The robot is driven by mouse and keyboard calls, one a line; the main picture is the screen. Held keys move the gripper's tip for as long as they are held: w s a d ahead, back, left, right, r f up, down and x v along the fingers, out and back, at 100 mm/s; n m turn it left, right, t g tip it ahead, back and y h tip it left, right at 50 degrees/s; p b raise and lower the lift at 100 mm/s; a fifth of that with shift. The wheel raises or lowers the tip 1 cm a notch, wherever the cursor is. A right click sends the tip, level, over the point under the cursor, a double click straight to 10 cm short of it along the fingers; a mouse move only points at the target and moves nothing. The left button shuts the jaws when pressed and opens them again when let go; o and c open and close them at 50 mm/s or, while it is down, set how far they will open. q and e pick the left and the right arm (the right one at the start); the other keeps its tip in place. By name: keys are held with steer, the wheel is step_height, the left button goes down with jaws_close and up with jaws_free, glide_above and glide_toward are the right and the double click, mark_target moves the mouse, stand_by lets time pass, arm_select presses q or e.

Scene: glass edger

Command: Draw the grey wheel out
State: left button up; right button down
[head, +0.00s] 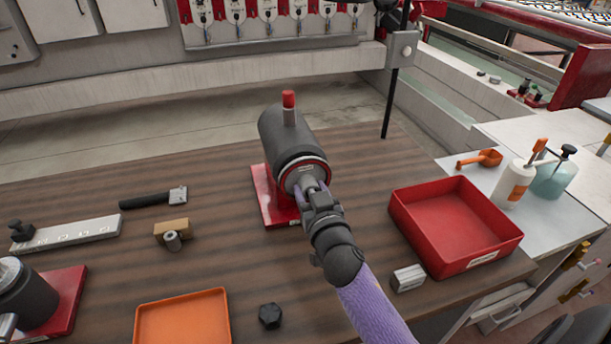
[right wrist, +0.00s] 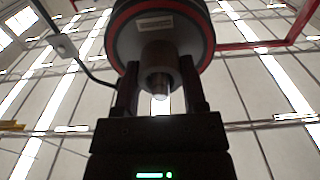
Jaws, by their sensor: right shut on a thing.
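The grey wheel (head: 304,173) is the round labelled front face of a dark cylindrical housing (head: 283,135) on a red base (head: 262,190). A pin with a red cap (head: 288,100) stands on top of the housing. My right gripper (head: 316,192) reaches the wheel's front and covers part of it. In the right wrist view the wheel (right wrist: 128,42) has a red ring around it and a short grey hub (right wrist: 158,60) in its middle. The right gripper's fingers (right wrist: 160,88) are on either side of that hub, shut on it. My left gripper is not in view.
A red tray (head: 460,235) is to the right, with a small metal block (head: 408,278) beside it. An orange tray (head: 183,318), a black hex piece (head: 270,316), a tan block (head: 171,230) and another red-based fixture (head: 65,300) are on the wooden bench.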

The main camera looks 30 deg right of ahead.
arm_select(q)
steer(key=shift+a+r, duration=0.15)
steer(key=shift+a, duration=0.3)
arm_select(e)
steer(key=shift+s+a, duration=0.1)
steer(key=shift+s, duration=0.2)
arm_select(q)
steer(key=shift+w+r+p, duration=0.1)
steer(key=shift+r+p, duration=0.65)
steer(key=shift+p, duration=0.1)
arm_select(e)
steer(key=v, duration=0.8)
steer(key=shift+s, duration=0.2)
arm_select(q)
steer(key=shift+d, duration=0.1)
arm_select(e)
steer(key=shift+s, duration=0.1)
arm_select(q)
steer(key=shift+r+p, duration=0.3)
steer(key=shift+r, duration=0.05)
arm_select(e)
steer(key=v, duration=1)
